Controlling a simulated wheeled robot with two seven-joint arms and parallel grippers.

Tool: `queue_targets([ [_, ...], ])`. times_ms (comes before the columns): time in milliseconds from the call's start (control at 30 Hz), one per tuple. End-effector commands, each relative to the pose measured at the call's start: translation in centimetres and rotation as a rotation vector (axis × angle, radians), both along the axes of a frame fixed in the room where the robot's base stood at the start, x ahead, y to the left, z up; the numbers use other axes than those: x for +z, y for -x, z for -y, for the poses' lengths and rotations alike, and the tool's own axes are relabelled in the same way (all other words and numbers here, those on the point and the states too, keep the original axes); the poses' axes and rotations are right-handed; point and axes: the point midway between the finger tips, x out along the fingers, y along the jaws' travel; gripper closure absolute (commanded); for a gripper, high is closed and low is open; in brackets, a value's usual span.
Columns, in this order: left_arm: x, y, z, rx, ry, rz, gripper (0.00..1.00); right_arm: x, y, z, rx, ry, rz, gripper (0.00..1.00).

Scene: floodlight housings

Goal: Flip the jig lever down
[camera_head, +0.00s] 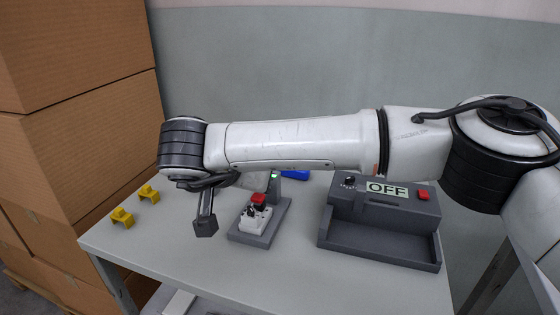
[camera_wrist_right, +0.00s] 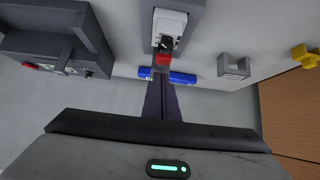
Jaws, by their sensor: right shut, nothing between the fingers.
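The jig (camera_head: 243,236) is a grey base on the table with a white housing (camera_head: 256,222) on it. A red-capped part with black metal, which looks like the lever (camera_head: 258,199), stands raised at the housing. In the right wrist view the red end (camera_wrist_right: 162,60) lies just ahead of my right gripper (camera_wrist_right: 161,84). Its two dark fingers are together and empty; I cannot tell if they touch the red part. In the head view my right forearm crosses above the jig and hides most of that hand. My left gripper is not in view.
A grey box (camera_head: 345,211) with an OFF sign and a red button stands right of the jig. Yellow pieces (camera_head: 122,218) lie at the left. Cardboard boxes (camera_head: 75,50) are stacked at left.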

Motion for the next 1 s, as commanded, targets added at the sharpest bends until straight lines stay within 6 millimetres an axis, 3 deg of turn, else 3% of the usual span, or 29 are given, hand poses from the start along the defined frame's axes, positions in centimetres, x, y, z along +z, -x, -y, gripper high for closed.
queue_targets([
  [333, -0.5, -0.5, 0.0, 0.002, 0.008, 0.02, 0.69, -1.5, 1.0, -0.3, 0.0, 0.0, -0.003, 1.0],
  [1000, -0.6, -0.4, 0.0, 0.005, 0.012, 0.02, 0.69, -2.1, 1.4, -0.5, 0.001, -0.001, -0.01, 1.0],
])
